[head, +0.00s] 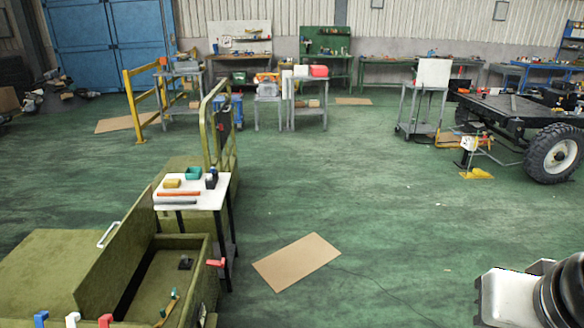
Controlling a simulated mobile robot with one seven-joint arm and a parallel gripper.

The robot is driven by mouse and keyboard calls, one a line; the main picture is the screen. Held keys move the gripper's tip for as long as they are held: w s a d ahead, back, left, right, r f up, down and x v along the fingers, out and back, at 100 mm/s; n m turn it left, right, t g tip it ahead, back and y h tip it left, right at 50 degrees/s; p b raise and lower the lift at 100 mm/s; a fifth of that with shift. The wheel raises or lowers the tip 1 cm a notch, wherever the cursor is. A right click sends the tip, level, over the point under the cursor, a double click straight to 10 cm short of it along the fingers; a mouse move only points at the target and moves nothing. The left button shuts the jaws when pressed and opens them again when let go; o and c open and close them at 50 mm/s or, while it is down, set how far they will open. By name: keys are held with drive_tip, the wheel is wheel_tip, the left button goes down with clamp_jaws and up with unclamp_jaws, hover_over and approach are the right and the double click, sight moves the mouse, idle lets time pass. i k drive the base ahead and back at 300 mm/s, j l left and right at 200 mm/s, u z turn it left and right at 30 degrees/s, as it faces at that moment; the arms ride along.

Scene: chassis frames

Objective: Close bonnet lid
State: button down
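The bonnet lid (122,248) is an olive-green panel in the lower left. It stands raised along the left side of an open olive-green compartment (206,275). A pale handle (108,235) sits at its upper edge. Inside the compartment are a small black part (185,263) and a yellowish strip with a green piece (172,305). The compartment's near end is cut off by the frame. My gripper is not in view; only a white and black part of my own body shows at the lower right, well apart from the lid.
A small white-topped table (190,200) with tools and boxes stands just behind the compartment. An olive railing (218,130) rises beyond it. Cardboard (297,262) lies on the floor to the right. A wheeled chassis (530,115) is far right. The green floor between is mostly clear.

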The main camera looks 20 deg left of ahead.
sight(100, 290)
drive_tip(key=i+j+u, duration=0.15)
drive_tip(key=i+u, duration=0.55)
drive_tip(key=i, duration=0.15)
drive_tip(key=i+l+u, duration=0.1)
drive_tip(key=i+u, duration=0.45)
drive_tip(key=u, duration=0.2)
drive_tip(key=i+u, duration=0.35)
drive_tip(key=i+l+u, duration=0.1)
drive_tip(key=u, duration=0.3)
drive_tip(key=i+l+u, duration=0.2)
drive_tip(key=u, duration=0.2)
drive_tip(key=i+l+u, duration=0.1)
drive_tip(key=u, duration=0.3)
drive_tip(key=i+l+u, duration=0.2)
drive_tip(key=i+u, duration=0.2)
drive_tip(key=k, duration=0.05)
